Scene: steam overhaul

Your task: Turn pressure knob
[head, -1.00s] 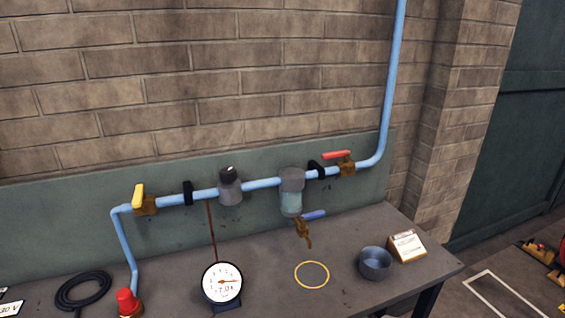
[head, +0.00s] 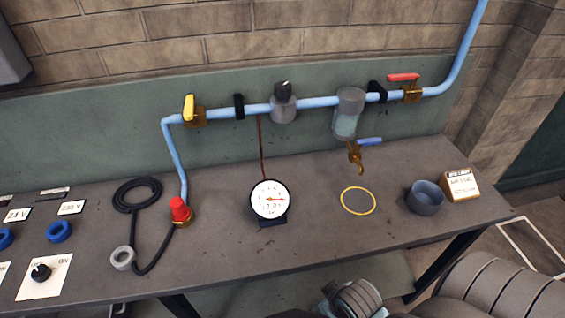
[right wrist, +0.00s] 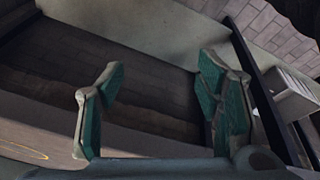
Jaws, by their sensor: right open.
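The pressure knob (head: 283,88) is a dark cap on top of a grey regulator body (head: 284,108) in the blue pipe line, above the bench. The round white gauge (head: 271,199) stands on the bench below it, with a thin red-brown line running up towards the pipe. My right gripper (right wrist: 160,105) shows in the right wrist view, with its teal-padded fingers wide apart and nothing between them. It is not near the knob in that view. My left gripper is not in view.
A yellow-lever valve (head: 192,109) and a red-lever valve (head: 409,87) sit on the pipe. A clear-bowl filter (head: 347,113) has a blue-lever drain below it. A yellow ring (head: 358,201), a grey cup (head: 424,198) and a black hose (head: 137,190) are on the bench.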

